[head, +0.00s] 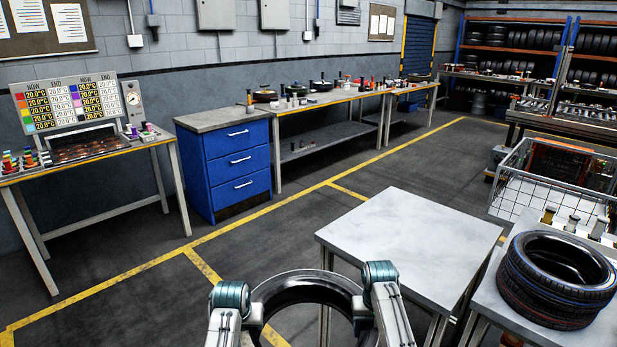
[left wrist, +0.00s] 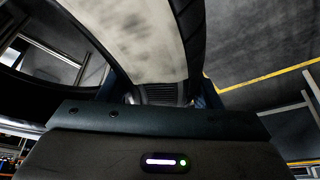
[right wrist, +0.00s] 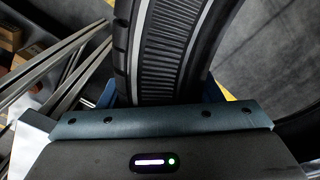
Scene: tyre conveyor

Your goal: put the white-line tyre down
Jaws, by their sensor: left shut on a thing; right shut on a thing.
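The white-line tyre (head: 305,279) is at the bottom middle of the head view, held between my two arms in front of the near grey table (head: 410,235). Its lower part is cut off by the frame. My left gripper (head: 236,296) is shut on its left side and my right gripper (head: 381,276) on its right side. In the right wrist view the tyre (right wrist: 170,55) shows ribbed tread and a white line, between the jaws. In the left wrist view the tyre (left wrist: 192,35) shows a dark edge beside a pale, mottled band.
The near grey table's top is bare. To its right, stacked tyres (head: 555,285) stand on another table (head: 480,300), with a wire basket (head: 520,190) behind. A blue drawer cabinet (head: 230,170) and benches line the wall. The floor between is clear.

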